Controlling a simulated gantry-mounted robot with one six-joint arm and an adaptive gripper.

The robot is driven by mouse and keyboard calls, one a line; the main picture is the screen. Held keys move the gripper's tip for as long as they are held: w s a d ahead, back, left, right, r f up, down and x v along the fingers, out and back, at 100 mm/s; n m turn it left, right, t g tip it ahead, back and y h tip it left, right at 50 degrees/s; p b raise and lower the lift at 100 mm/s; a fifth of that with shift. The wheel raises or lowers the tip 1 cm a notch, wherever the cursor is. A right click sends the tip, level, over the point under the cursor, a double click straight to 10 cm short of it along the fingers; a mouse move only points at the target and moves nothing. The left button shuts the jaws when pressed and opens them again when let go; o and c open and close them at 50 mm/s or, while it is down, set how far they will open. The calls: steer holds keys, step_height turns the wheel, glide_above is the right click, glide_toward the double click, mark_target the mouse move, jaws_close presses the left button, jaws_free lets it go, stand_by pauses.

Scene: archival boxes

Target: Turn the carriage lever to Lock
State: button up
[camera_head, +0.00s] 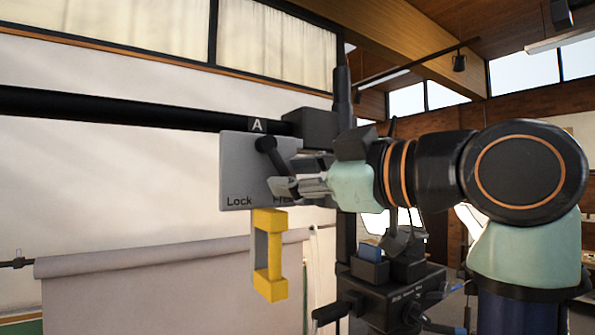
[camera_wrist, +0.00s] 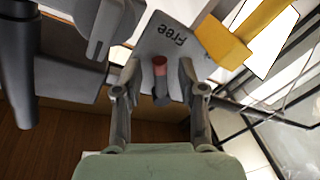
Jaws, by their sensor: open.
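The grey lever plate (camera_head: 236,170) reads "Lock" at its lower left and "Free", partly hidden, at its lower right, with an "A" tag on top. The dark lever (camera_head: 267,146) slants down and right from its pivot, toward the "Free" side. My gripper (camera_head: 288,187) is at the lever's lower end and hides it in the head view. In the wrist view, the lever's red tip (camera_wrist: 160,66) stands between the open fingers of my gripper (camera_wrist: 160,92). Gaps show on both sides, and "Free" appears upside down beyond it.
A yellow bracket-shaped handle (camera_head: 262,255) hangs just below the plate and also shows in the wrist view (camera_wrist: 236,40). A black horizontal rail (camera_head: 120,110) runs left from the plate. A dark box-shaped block (camera_head: 313,125) sits close above my gripper.

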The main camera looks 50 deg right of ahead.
mark_target(241, 172)
jaws_close()
steer(key=shift+a+f, duration=0.1)
steer(key=m+b, duration=0.1)
steer(key=m, duration=0.1)
steer(key=a+m+t+b, duration=0.1)
steer(key=m, duration=0.1)
steer(key=a+f+m+b, duration=0.1)
steer(key=m, duration=0.1)
steer(key=shift+w+a+f+h, duration=0.1)
steer(key=shift+w+a+h, duration=0.15)
steer(key=shift+w+h, duration=0.1)
steer(key=m, duration=0.2)
steer(key=a+m+b, duration=0.1)
steer(key=a+m+t+h, duration=0.1)
steer(key=m, duration=0.1)
steer(key=shift+w+m+b, duration=0.25)
steer(key=shift+m+b, duration=0.05)
steer(key=shift+w+a+r+m+h, duration=0.15)
steer(key=shift+a+m+h, duration=0.1)
steer(key=shift+m, duration=0.4)
steer(key=shift+s+a+r+m+h, duration=0.15)
steer(key=shift+m+h, duration=0.1)
steer(key=shift+m, duration=0.45)
steer(key=shift+w+a+r+m+h, duration=0.15)
steer(key=shift+a+m+h, duration=0.1)
steer(key=shift+m, duration=0.4)
